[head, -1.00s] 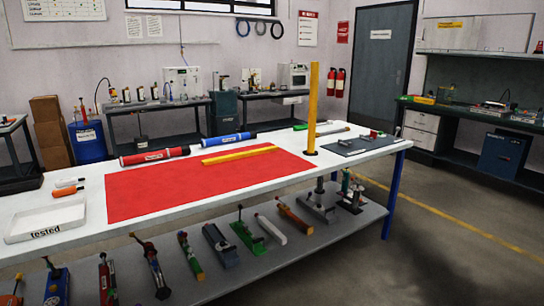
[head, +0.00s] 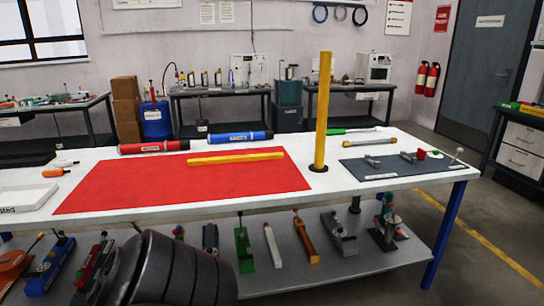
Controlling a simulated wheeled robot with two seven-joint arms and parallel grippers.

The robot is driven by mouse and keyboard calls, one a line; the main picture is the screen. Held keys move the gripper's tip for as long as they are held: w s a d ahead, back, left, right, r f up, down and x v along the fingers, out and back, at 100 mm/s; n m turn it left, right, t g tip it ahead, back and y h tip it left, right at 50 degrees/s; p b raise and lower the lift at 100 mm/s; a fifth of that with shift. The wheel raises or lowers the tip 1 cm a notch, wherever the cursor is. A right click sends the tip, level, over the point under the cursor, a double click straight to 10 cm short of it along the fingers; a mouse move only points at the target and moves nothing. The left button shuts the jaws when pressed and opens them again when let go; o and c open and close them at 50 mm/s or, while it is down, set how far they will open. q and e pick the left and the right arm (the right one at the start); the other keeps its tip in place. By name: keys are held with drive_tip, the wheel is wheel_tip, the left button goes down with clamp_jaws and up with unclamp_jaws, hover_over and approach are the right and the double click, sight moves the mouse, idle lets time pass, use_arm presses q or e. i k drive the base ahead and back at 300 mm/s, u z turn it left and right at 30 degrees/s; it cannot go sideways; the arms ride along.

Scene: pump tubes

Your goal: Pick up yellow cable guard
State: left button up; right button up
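A long flat yellow bar (head: 237,158) lies across the back part of the red mat (head: 180,192) on the white workbench. A taller yellow post (head: 323,110) stands upright on the bench just right of the mat, in a dark round base. I cannot tell by sight which of the two is called the cable guard. Neither of my grippers shows in the head view. A dark ribbed rounded part at the lower left looks like part of my arm and covers some of the lower shelf.
Behind the mat lie a red tube (head: 153,147) and a blue tube (head: 236,138). A grey mat (head: 400,172) with small parts is at the right. A white tray (head: 28,197) is at the left. The lower shelf (head: 290,275) holds several tools. The red mat's front is clear.

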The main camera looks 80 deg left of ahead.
sight(230, 159)
drive_tip(key=u, duration=0.75)
drive_tip(key=i, duration=1.15)
drive_tip(key=u, duration=1.15)
